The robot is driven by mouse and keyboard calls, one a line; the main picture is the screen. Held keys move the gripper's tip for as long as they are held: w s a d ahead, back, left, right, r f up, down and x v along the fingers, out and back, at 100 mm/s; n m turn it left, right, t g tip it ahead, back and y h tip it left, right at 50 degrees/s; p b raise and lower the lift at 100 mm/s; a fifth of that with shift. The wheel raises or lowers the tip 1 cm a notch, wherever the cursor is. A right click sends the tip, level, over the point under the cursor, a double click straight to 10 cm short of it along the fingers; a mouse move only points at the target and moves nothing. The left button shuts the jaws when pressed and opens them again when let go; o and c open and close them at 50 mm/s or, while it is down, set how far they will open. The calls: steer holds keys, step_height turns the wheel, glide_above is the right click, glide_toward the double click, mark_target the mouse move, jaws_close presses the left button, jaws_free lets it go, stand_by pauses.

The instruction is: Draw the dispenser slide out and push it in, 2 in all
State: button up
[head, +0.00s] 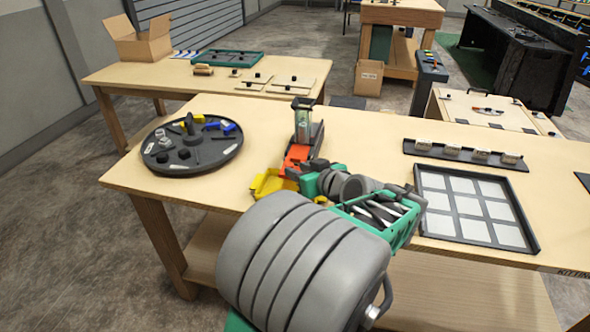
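The dispenser (304,121) stands on the near wooden table, a dark upright frame with a clear tube on a dark base. Its orange slide (297,156) shows at the front of the base, toward me. A yellow tray (266,184) lies just in front of the slide, partly hidden by my arm. My gripper (293,174) is at the front end of the slide, beside the yellow tray. Its fingers are small and partly hidden, so I cannot tell whether they are open or shut, or whether they touch the slide.
A round black tray (165,163) with small parts stands at left. A green bin (400,232) of dark and light pieces sits right of my wrist. Farther right are a black-framed grid tray (475,241) and a dark rack (428,153) of pale blocks. The tabletop between round tray and dispenser is clear.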

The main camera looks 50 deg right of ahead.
steer(key=v, duration=0.5)
steer(key=shift+s+a, duration=0.1)
steer(key=shift+s, duration=0.1)
steer(key=shift+c, duration=0.3)
